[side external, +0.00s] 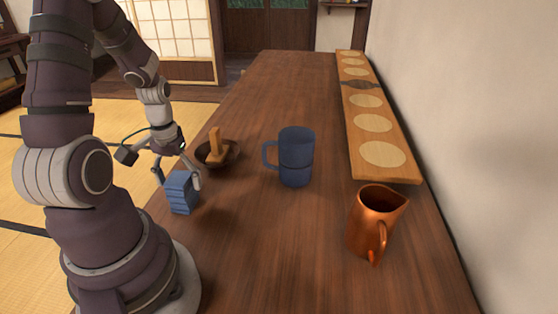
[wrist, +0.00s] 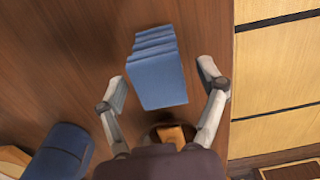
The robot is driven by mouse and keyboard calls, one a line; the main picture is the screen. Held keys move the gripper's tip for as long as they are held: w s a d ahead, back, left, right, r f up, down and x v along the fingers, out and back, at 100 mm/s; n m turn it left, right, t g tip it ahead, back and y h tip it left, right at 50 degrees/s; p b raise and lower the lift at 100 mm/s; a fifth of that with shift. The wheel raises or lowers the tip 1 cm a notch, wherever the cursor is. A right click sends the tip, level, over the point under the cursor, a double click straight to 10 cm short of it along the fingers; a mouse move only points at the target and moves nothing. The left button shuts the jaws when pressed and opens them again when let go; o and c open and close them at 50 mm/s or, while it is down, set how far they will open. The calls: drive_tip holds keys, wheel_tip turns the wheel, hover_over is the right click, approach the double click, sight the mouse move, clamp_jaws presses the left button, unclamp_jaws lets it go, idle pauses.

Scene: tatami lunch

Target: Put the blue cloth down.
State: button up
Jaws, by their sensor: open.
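The blue cloth (side external: 182,192) is a folded, layered block on the wooden table near its left edge. In the wrist view the cloth (wrist: 158,75) lies between my spread fingers, with a gap on each side. My gripper (side external: 178,178) is low over the cloth, its fingers on either side of it. The wrist view shows my gripper (wrist: 162,82) open. Whether the cloth's underside rests fully on the table is hidden.
A dark bowl (side external: 230,155) with a wooden block (side external: 215,146) in it stands just behind the cloth. A blue mug (side external: 296,158), a copper pitcher (side external: 372,222) and a long board (side external: 390,133) with round pads stand to the right. The table (side external: 265,250) is clear in front.

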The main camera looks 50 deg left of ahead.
sight(182, 178)
drive_tip(key=r, duration=0.9)
drive_tip(key=shift+w+d+r, duration=0.1)
drive_tip(key=shift+w+d, duration=0.2)
drive_tip(key=shift+w, duration=0.05)
drive_tip(key=w+d+r+m+t, duration=0.1)
drive_tip(key=d+r+m+t, duration=0.1)
drive_tip(key=d, duration=0.5)
drive_tip(key=w+d+r+m+t, duration=0.2)
drive_tip(key=d+r+m+t, duration=0.1)
drive_tip(key=d+r+m, duration=0.2)
drive_tip(key=d+m, duration=0.2)
drive_tip(key=d, duration=0.1)
drive_tip(key=shift+t, duration=0.3)
drive_tip(key=shift+r, duration=0.1)
